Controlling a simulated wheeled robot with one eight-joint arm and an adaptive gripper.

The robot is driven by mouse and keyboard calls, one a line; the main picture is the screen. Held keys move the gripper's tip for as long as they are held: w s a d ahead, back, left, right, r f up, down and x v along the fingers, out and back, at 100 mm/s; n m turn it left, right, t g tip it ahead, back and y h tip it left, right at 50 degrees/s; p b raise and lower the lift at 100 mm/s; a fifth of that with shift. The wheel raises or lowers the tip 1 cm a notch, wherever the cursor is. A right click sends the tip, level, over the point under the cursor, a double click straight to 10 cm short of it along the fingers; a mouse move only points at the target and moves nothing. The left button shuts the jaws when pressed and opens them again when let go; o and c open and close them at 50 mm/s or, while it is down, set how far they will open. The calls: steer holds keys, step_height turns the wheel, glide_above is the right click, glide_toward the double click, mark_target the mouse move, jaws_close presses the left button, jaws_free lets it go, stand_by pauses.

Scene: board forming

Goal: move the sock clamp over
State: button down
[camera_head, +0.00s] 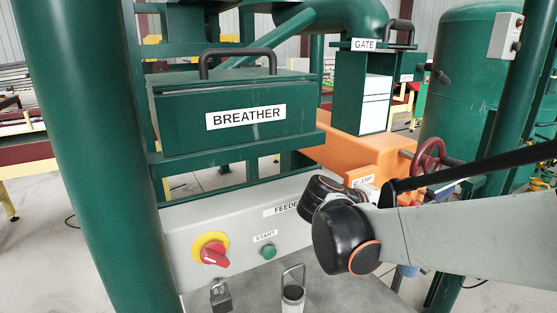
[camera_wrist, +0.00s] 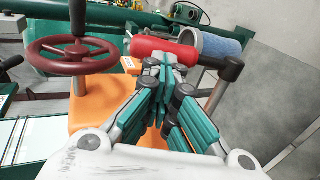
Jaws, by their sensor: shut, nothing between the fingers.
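A red handle (camera_wrist: 150,48) on a dark lever lies beyond my fingertips in the wrist view. A blue-grey cylinder (camera_wrist: 212,46) is just beyond its right end. A partly hidden label that seems to read CLAMP (camera_head: 363,181) is on the orange machine (camera_head: 345,149) in the head view. I cannot tell for sure which part is the sock clamp. My gripper (camera_wrist: 166,66) is shut and empty, its tips converged in front of the red handle. I cannot tell whether they touch it. In the head view my arm hides the gripper and most of the clamp area.
A dark red handwheel (camera_wrist: 77,49) stands left of my gripper; it also shows in the head view (camera_head: 428,157). The grey feeder panel (camera_head: 185,245) carries a red knob (camera_head: 214,252) and a green button (camera_head: 268,251). A padlock (camera_head: 221,295) sits below. A green post (camera_head: 95,150) stands left.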

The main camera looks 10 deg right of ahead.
steer(key=w+d+f+g+y+p, duration=0.2)
steer(key=d+y+p, duration=0.3)
steer(key=d+y, duration=0.1)
steer(key=shift+d+f+g+y+p, duration=0.25)
steer(key=shift+d+g+y+p, duration=0.1)
steer(key=shift+y, duration=0.25)
steer(key=shift+d, duration=0.1)
stand_by(0.4)
